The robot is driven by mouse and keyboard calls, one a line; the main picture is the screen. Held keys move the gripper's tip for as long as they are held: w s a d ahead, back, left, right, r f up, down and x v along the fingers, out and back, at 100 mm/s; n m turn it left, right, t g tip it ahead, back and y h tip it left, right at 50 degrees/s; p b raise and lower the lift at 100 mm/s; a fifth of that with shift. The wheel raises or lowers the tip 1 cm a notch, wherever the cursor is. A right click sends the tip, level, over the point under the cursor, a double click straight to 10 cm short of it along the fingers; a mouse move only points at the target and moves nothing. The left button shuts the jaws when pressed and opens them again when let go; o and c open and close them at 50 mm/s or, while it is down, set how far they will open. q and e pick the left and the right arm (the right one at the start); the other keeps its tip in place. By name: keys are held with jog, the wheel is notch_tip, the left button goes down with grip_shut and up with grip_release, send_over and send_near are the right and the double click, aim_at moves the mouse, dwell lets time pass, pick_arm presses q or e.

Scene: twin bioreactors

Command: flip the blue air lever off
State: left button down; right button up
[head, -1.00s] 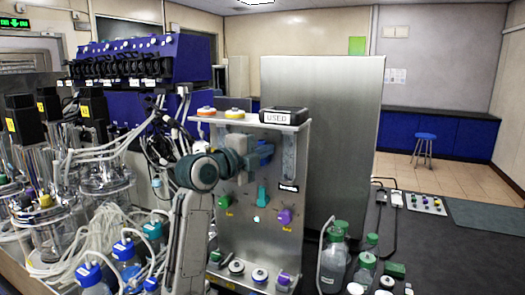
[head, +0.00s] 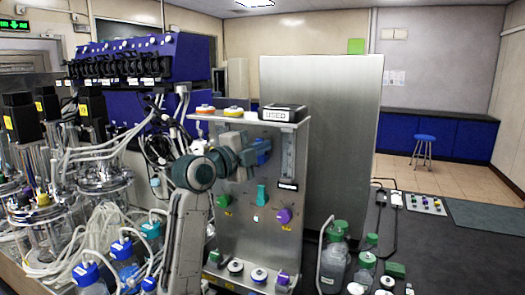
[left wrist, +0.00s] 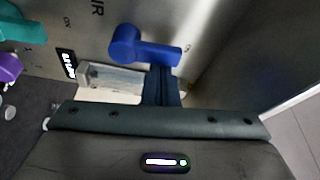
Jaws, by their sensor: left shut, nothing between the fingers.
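The blue air lever (head: 264,147) is at the upper part of the steel panel in the head view, partly hidden by my gripper. In the left wrist view the lever (left wrist: 138,46) shows whole, its round hub at left and its handle pointing right toward a partly covered label starting with "O". An "ON" mark stands to its left. My left gripper (head: 257,154) is shut and empty in front of the panel. Its fingertips (left wrist: 164,70) lie at the handle's end in the wrist view; I cannot tell whether they touch. My right gripper is not in view.
A teal lever (head: 262,195) and a purple lever (head: 284,215) sit lower on the panel. A flowmeter tube (head: 288,158) is right of the air lever. A "USED" box (head: 285,113) stands on top. Green-capped bottles (head: 335,258) stand at lower right.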

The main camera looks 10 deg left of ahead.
pick_arm(q)
jog(key=a+n+t+y, duration=0.1)
jog(key=n, duration=0.5)
jog(key=a+f+n+t+y+b, duration=0.1)
jog(key=a+n+t, duration=0.1)
jog(key=n, duration=0.4)
jog(key=w+a+f+n+t+y+b, duration=0.1)
jog(key=n+t+y, duration=0.1)
jog(key=n, duration=0.4)
jog(key=shift+a+f+n, duration=0.1)
jog(key=shift+a+n, duration=0.2)
jog(key=shift+a, duration=0.05)
jog(key=shift+f, duration=0.1)
